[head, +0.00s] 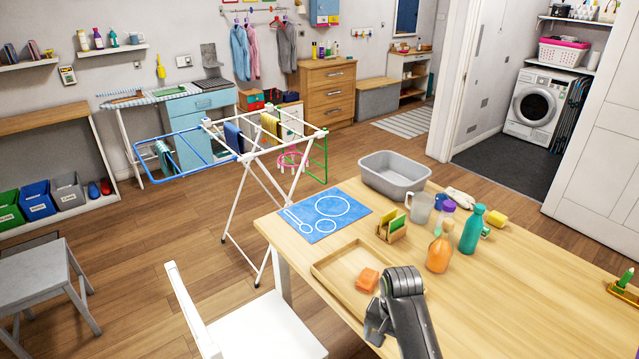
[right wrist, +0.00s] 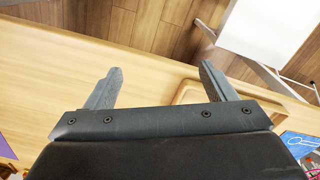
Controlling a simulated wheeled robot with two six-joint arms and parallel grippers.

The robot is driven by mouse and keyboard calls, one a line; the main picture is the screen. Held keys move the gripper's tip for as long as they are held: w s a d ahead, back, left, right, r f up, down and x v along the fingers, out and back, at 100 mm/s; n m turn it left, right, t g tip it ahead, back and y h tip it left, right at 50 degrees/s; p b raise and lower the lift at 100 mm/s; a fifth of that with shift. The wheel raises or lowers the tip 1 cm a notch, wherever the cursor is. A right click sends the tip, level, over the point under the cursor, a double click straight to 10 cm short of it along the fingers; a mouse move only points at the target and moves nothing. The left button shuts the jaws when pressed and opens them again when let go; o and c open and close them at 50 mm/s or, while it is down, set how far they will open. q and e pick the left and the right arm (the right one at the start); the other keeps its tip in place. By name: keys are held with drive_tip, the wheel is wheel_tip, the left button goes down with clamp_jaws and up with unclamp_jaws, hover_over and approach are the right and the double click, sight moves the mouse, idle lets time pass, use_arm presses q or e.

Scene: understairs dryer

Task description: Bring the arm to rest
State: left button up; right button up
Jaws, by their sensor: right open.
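My right gripper (head: 377,325) is over the near part of the wooden table (head: 470,300) in the head view, beside the tray with the orange block. In the right wrist view its two grey fingers (right wrist: 160,88) stand wide apart with nothing between them. Beyond the fingertips are the table top and its edge, with the floor past it. My left gripper is in neither view.
A wooden tray (head: 330,270) with an orange block (head: 367,279) lies just left of the gripper. An orange bottle (head: 439,252), a teal bottle (head: 472,230) and a grey basin (head: 395,178) stand farther back. A white chair (head: 262,325) is at the table's left edge.

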drive_tip(key=s+d+f+n+b, duration=0.1)
drive_tip(key=s+d+f, duration=0.3)
drive_tip(key=f, duration=0.6)
drive_tip(key=s+d+f+n, duration=0.1)
drive_tip(key=s+d+f, duration=0.1)
drive_tip(key=s+f, duration=0.65)
drive_tip(key=s+d+f+n+b, duration=0.15)
drive_tip(key=s+f, duration=0.25)
drive_tip(key=f, duration=0.7)
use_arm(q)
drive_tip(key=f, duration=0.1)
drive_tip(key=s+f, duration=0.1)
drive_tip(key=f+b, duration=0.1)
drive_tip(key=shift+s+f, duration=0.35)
use_arm(e)
drive_tip(key=s+d+f, duration=0.2)
drive_tip(key=s+f, duration=0.2)
drive_tip(key=s, duration=0.5)
drive_tip(key=s+d+f+n, duration=0.1)
drive_tip(key=s+d+f, duration=0.2)
drive_tip(key=s, duration=0.6)
drive_tip(key=s+d+f+n+t+h, duration=0.1)
drive_tip(key=s+f, duration=0.4)
drive_tip(key=s, duration=0.5)
drive_tip(key=shift+d+f, duration=0.25)
drive_tip(key=shift+d, duration=0.65)
